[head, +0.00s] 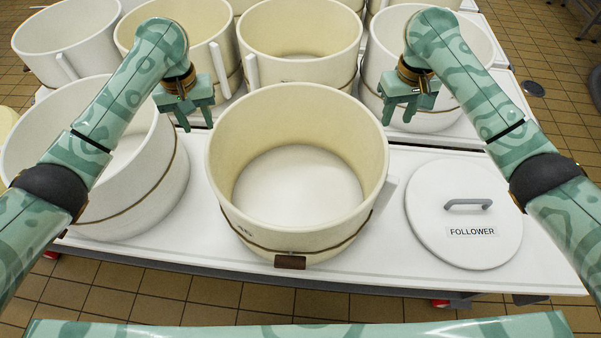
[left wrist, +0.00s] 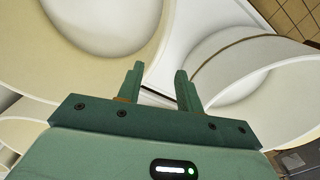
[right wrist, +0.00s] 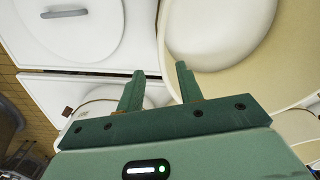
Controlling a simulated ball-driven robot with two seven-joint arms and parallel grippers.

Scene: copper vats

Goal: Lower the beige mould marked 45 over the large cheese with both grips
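The beige mould marked 45 (head: 225,185) stands upright on the white table in the middle of the head view. A dark mark shows on its front left wall, above a brown tag. A pale round surface (head: 298,187) fills its bottom; I cannot tell whether it is floor or cheese. My left gripper (head: 197,127) is open and empty by the mould's left rim. My right gripper (head: 398,118) is open and empty by its right rim. Each wrist view shows its gripper's fingers spread (left wrist: 159,69) (right wrist: 160,68) with nothing between.
A white lid labelled FOLLOWER (head: 462,250) with a grey handle lies flat to the right. Another mould (head: 160,190) stands close on the left. Several more moulds (head: 300,62) crowd the tables behind. Bare white tabletop (head: 385,265) shows between the mould and the follower.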

